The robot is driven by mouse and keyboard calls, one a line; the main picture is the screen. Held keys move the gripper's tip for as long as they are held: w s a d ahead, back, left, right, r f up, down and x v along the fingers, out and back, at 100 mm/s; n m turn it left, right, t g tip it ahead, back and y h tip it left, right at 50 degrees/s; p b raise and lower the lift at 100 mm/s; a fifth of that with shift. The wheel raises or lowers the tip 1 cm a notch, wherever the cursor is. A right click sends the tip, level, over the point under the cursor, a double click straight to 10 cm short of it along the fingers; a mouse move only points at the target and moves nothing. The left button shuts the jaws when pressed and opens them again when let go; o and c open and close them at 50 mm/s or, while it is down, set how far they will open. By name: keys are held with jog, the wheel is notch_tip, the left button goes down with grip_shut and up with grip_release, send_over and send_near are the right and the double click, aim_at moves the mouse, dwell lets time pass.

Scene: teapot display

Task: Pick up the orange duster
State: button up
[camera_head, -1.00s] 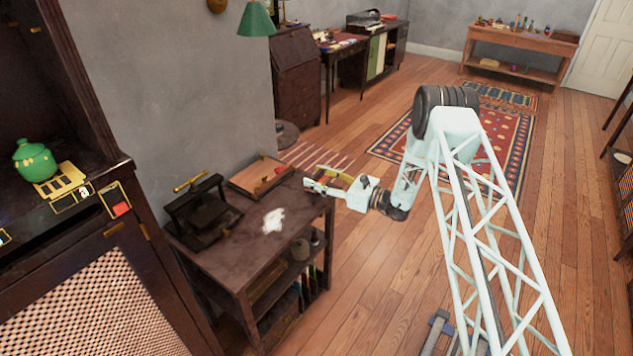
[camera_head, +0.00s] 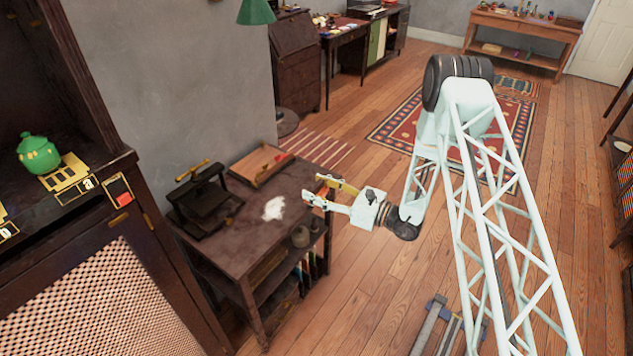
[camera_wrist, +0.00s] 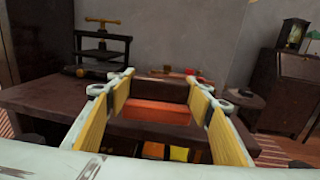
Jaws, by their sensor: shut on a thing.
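The orange duster (camera_wrist: 158,112) is between the two yellow-padded fingers of my gripper (camera_wrist: 160,92) in the wrist view. It has a dark brown upper block and an orange lower part. My gripper is shut on it. In the head view my gripper (camera_head: 316,190) is at the right edge of the dark side table (camera_head: 240,238), pointing left. The duster is too small there to make out clearly.
On the side table are a black press (camera_head: 205,197), a wooden tray (camera_head: 258,165) and a white powdery patch (camera_head: 273,208). Its lower shelves hold several items. A cabinet with a green teapot (camera_head: 38,154) stands at left. Open floor lies to the right.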

jog(key=shift+s, duration=0.5)
jog(key=shift+o, duration=0.9)
jog(key=shift+c, duration=0.5)
jog(key=shift+d+r, duration=0.1)
jog(key=shift+d, duration=0.05)
jog(key=shift+d+r, duration=0.1)
jog(key=shift+d, duration=0.4)
jog(key=s+d+r+t, duration=0.1)
jog(key=s+d+r, duration=0.1)
jog(key=d, duration=0.6)
jog(key=s+d+r+m+t+h, duration=0.1)
jog(key=s+d+r, duration=0.1)
jog(key=d, duration=0.7)
jog(key=s+d+r+m+t, duration=0.1)
jog(key=s+d+r, duration=0.1)
jog(key=d, duration=0.7)
jog(key=shift+s+h, duration=0.15)
jog(key=shift+h, duration=0.25)
